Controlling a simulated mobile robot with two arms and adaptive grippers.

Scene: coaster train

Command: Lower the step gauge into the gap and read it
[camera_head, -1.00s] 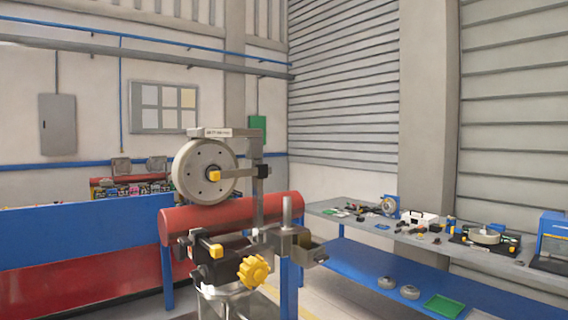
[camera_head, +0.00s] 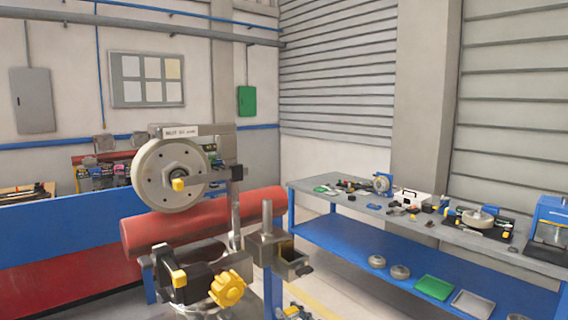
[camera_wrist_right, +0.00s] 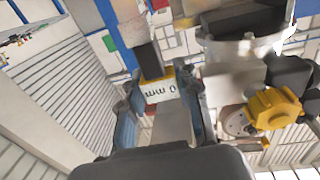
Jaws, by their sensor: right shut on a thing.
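My right gripper (camera_wrist_right: 158,98) shows in the right wrist view with its two blue-grey fingers closed around a piece with a yellow edge and a white label ending in "0 mm", apparently the step gauge (camera_wrist_right: 161,88). A dark strip runs up from the label. In the head view I cannot clearly pick out this gripper among the parts of the wheel assembly. There a pale wheel (camera_head: 152,190) stands above a red tube (camera_head: 255,208), under a labelled grey plate (camera_head: 220,140). Whether the gauge touches anything in a gap is hidden. My left gripper is not in view.
A yellow star knob (camera_head: 227,288) sticks out low on the assembly; it is near my right gripper in the wrist view (camera_wrist_right: 274,108). A blue-framed bench (camera_head: 340,240) with tools and trays stands right. A blue panel (camera_head: 60,232) is left. Floor shows between.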

